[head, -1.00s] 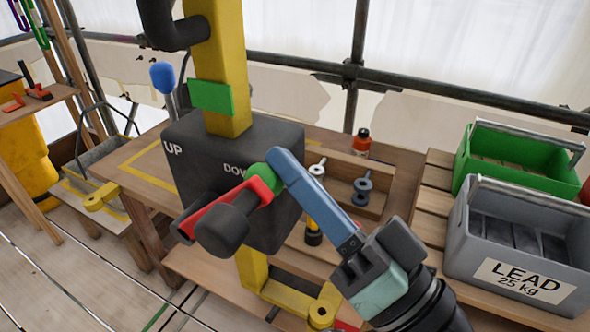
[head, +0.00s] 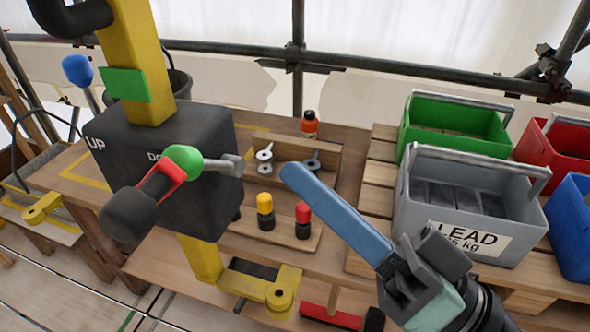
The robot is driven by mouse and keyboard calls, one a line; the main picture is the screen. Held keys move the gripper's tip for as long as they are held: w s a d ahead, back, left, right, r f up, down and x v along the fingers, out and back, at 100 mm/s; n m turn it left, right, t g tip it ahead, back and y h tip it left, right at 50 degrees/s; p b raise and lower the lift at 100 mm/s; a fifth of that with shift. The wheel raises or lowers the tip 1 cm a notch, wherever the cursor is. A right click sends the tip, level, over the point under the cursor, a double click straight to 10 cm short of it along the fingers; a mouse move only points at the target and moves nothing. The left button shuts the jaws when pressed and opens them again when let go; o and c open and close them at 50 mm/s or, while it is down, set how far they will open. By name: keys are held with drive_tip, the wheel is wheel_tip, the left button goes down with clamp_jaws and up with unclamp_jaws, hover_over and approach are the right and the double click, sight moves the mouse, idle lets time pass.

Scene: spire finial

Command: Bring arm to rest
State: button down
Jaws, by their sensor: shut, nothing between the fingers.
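My gripper (head: 288,172) is in the head view, right of the middle. Its blue fingers are shut with nothing between them, and they point up and to the left. They stand apart from the dark control box (head: 205,205) on the yellow post (head: 133,45). The box carries a lever (head: 160,182) with a red arm, a green knob (head: 184,160) and a dark grip. A gap shows between the fingertips and the green knob. The wooden bench (head: 350,245) lies behind and below my gripper, and part of it is hidden by my arm.
On the bench stand a yellow-topped (head: 265,210) and a red-topped cylinder (head: 302,220), and an orange bottle (head: 309,124). Crates stand at right: green (head: 455,115), grey marked LEAD (head: 465,190), red (head: 555,150), blue (head: 575,225). A red-headed tool (head: 330,316) lies below.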

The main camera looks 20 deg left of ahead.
idle(0.4)
drive_tip(key=w+r+m+t+h, duration=0.3)
drive_tip(key=w+r+t+h, duration=0.4)
drive_tip(key=w+t+h, duration=0.3)
drive_tip(key=s+d+r+t+h+p, duration=0.1)
drive_tip(key=s+r+t+h+p, duration=0.1)
drive_tip(key=r, duration=0.7)
drive_tip(key=s+d+r+m+t+h+p, duration=0.1)
drive_tip(key=r+t+h+p, duration=0.3)
drive_tip(key=r, duration=0.5)
drive_tip(key=s+d+r+m+t+h+p, duration=0.1)
drive_tip(key=s+r+h+p, duration=0.3)
drive_tip(key=r, duration=0.5)
drive_tip(key=shift+d+t+h+p, duration=0.6)
drive_tip(key=shift+d+t+p, duration=0.3)
drive_tip(key=shift+p, duration=0.2)
